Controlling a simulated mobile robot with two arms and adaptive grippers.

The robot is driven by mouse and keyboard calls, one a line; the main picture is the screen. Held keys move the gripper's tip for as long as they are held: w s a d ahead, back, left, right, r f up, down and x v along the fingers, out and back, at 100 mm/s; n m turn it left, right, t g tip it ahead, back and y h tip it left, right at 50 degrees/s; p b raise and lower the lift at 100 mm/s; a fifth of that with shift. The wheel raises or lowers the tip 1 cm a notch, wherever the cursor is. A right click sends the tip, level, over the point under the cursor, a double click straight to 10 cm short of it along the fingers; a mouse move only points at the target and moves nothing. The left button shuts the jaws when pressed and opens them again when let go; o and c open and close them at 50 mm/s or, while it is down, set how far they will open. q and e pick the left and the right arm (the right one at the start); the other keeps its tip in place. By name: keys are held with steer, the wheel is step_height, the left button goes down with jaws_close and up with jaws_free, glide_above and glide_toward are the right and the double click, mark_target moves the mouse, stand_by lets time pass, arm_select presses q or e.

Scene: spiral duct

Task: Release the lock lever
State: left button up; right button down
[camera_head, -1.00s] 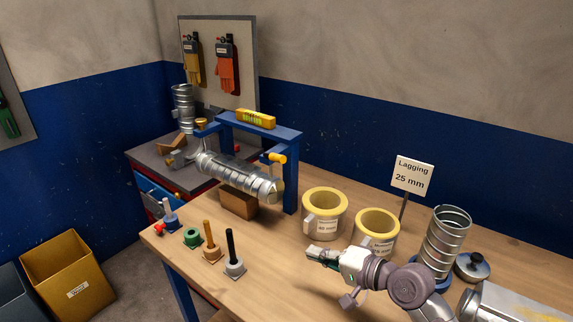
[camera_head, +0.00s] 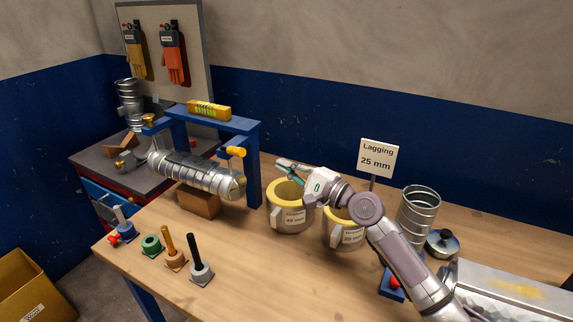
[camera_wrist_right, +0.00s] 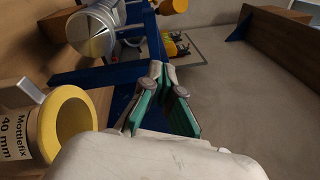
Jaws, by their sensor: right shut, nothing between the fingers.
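A blue frame (camera_head: 252,165) on the bench holds a silver spiral duct (camera_head: 200,177) lying level. A yellow-handled lever (camera_head: 236,151), which looks like the lock lever, sits at the frame's right end; its yellow handle (camera_wrist_right: 173,6) shows at the top of the right wrist view. My right gripper (camera_head: 281,166) is above the left yellow-rimmed pot, to the right of the lever and apart from it. Its fingers (camera_wrist_right: 163,70) are shut and empty. My left gripper is not in view.
Two yellow-rimmed pots (camera_head: 277,221) stand below my right arm. A "Lagging 25 mm" sign (camera_head: 377,157) and an upright spiral duct (camera_head: 417,212) are further right. Several pegs and posts (camera_head: 199,270) stand at the bench's front left. A yellow level (camera_head: 209,109) lies on the frame.

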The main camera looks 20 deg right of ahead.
mark_target(236, 151)
arm_select(q)
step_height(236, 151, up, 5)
steer(key=p, duration=0.4)
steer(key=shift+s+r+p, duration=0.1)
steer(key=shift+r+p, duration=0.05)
steer(key=shift+p, duration=0.25)
arm_select(e)
steer(key=w+a+r, duration=0.2)
steer(key=w+a, duration=0.2)
steer(key=a, duration=0.2)
steer(key=shift+w+a+r, duration=0.15)
steer(key=shift+w+a, duration=0.2)
steer(key=shift+w, duration=0.05)
